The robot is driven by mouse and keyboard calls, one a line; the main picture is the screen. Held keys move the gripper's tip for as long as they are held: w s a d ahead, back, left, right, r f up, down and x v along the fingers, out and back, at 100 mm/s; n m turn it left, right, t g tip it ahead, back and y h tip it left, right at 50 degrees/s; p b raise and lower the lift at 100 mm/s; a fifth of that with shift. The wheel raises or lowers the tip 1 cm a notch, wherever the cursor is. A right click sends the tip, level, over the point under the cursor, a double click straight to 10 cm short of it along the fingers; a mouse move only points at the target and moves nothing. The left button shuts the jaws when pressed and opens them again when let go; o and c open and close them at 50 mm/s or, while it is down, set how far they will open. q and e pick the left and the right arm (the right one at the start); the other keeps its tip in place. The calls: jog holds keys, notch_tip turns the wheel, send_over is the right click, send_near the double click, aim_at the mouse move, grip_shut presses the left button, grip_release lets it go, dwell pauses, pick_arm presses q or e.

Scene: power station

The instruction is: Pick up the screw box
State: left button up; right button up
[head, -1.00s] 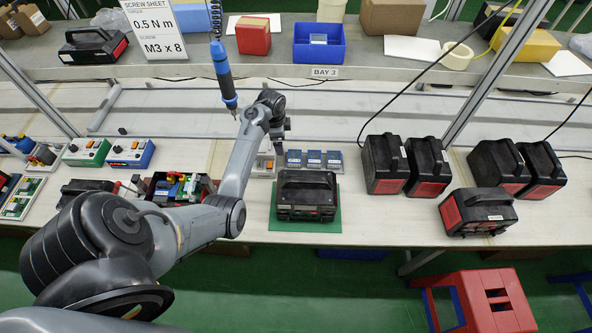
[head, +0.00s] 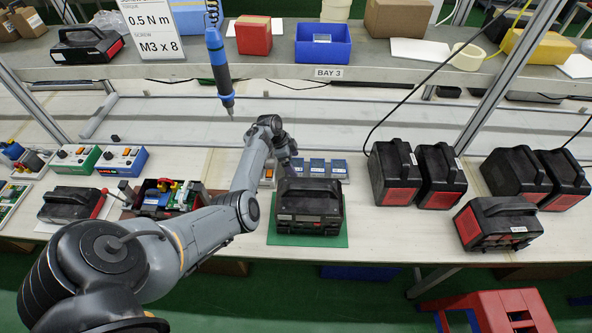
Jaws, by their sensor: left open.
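My left arm comes in from the left, and its gripper (head: 291,168) hangs pointing down just behind the black power station (head: 309,207) on the green mat (head: 331,241). It is open; its fingertips are small and partly hidden. Nothing shows held. My right gripper is not in view.
A blue screwdriver (head: 218,68) hangs above the bench. An open unit with coloured parts (head: 165,197) lies left of my forearm. Several black-and-red power stations (head: 395,172) stand to the right. A blue bin (head: 322,44) is on the shelf. The bench between mat and right-hand units is clear.

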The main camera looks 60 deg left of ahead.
pick_arm(q)
jog(key=shift+x, duration=1.05)
jog(key=shift+c, duration=0.5)
jog(key=c, duration=1)
jog(key=shift+o, duration=0.2)
jog(key=shift+r, duration=0.1)
